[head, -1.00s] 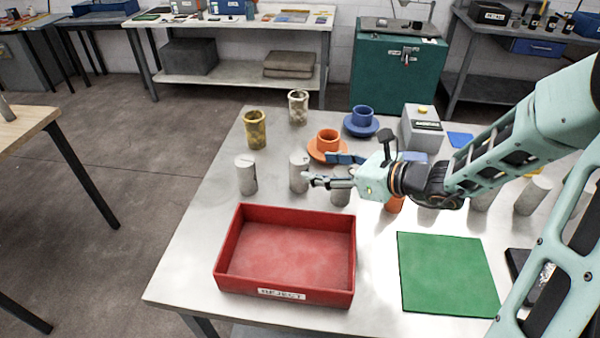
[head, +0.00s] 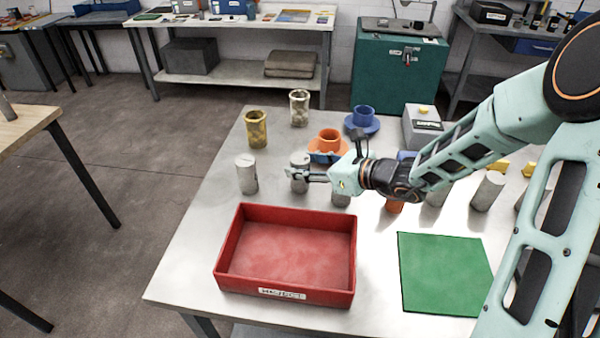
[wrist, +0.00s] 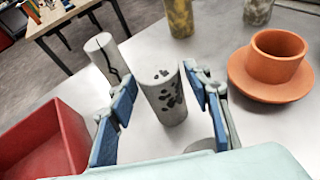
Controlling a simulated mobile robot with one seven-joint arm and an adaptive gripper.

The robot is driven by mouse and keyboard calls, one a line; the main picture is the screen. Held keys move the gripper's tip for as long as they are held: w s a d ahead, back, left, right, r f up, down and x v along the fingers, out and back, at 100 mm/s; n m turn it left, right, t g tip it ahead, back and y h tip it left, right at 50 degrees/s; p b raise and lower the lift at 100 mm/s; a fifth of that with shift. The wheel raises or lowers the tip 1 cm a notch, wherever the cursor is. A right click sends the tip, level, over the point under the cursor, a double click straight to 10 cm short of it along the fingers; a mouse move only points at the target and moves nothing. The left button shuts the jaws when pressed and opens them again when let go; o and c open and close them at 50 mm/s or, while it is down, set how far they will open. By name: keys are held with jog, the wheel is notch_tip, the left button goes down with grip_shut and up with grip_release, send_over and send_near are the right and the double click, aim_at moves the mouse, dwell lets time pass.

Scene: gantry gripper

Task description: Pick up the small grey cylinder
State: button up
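Several grey cylinders stand upright on the table; which one the task means is unclear. A grey cylinder with dark pits (wrist: 166,98) stands ahead of my gripper (wrist: 160,103), framed between its fingers in the wrist view. My gripper is open, with blue pads, and gaps show on both sides of this cylinder. In the head view my gripper (head: 302,174) partly covers the same cylinder (head: 299,160). Left of it stands a grey cylinder with a dark crack (wrist: 104,58), also in the head view (head: 247,175). Another grey cylinder (head: 340,200) is partly hidden under my gripper.
A red reject tray (head: 285,296) is at the front left, a green mat (head: 445,272) at the front right. An orange flanged part (head: 328,143), a blue flanged part (head: 362,122) and a yellowish cylinder (head: 256,130) stand behind. More grey cylinders (head: 487,191) stand right.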

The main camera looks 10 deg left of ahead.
grip_shut()
jog(key=shift+r, duration=0.1)
